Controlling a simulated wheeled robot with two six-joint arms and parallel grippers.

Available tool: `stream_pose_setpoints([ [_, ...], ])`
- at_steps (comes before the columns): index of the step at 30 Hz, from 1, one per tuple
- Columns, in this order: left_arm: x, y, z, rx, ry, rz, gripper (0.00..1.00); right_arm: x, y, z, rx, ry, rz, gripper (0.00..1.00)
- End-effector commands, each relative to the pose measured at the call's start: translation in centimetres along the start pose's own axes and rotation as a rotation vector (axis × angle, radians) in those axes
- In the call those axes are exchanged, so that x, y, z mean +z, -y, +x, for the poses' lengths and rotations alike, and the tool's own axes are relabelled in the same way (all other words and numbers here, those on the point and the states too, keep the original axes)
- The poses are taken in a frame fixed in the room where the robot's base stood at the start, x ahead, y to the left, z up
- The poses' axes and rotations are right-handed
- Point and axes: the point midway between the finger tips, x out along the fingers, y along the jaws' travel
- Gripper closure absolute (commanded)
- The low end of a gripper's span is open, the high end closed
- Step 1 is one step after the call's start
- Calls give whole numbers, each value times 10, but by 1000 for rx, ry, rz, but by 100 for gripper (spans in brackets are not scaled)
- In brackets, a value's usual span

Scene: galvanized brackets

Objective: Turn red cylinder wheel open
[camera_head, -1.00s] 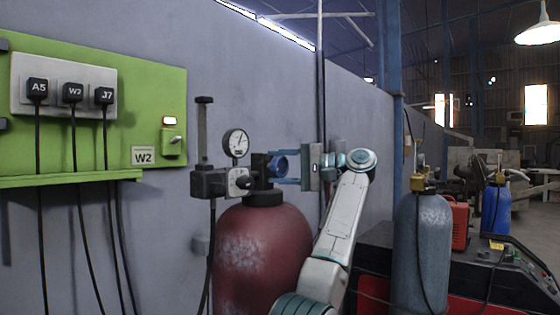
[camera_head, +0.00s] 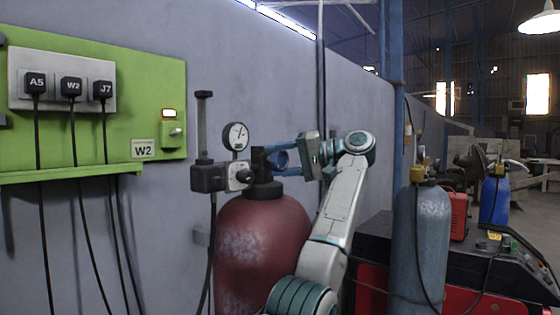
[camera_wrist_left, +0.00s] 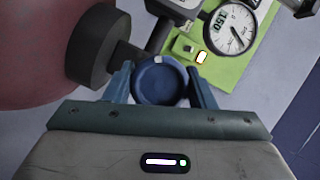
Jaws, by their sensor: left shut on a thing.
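The red cylinder (camera_head: 262,238) stands upright by the grey wall, with a dark neck and valve on top. Its blue valve wheel (camera_head: 279,160) faces right, toward my left gripper (camera_head: 284,158). The wheel also shows in the left wrist view (camera_wrist_left: 160,82), a round blue disc with a small pale mark on its upper rim. My left gripper's two blue fingers (camera_wrist_left: 161,88) stand on either side of the wheel and are shut on it. In the head view the fingers partly hide the wheel. My right gripper is not in view.
A green panel (camera_head: 150,100) with plugs hangs on the wall. A grey-blue cylinder (camera_head: 420,240) and a black cart (camera_head: 518,270) stand right of my arm.

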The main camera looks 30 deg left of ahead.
Motion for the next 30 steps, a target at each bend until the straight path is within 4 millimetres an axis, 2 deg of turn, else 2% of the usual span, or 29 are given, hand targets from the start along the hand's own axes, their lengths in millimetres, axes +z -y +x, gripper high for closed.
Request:
stream_pose_setpoints([
  [4, 0, -1, 0, 1, 1, -1, 72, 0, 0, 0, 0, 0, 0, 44],
  [5, 0, -1, 0, 1, 1, -1, 48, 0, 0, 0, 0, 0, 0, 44],
  [8, 0, 0, 0, 0, 0, -1, 28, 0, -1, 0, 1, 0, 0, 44],
  [16, 0, 0, 0, 0, 0, 0, 28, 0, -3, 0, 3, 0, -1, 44],
  [20, 0, -1, -7, 1, -1, 0, 28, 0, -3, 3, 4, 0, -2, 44],
  [23, 1, -2, -20, 1, -1, 1, 28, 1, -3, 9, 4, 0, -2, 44],
  [30, 0, 0, -65, 0, -2, 2, 28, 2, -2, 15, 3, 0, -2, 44],
])
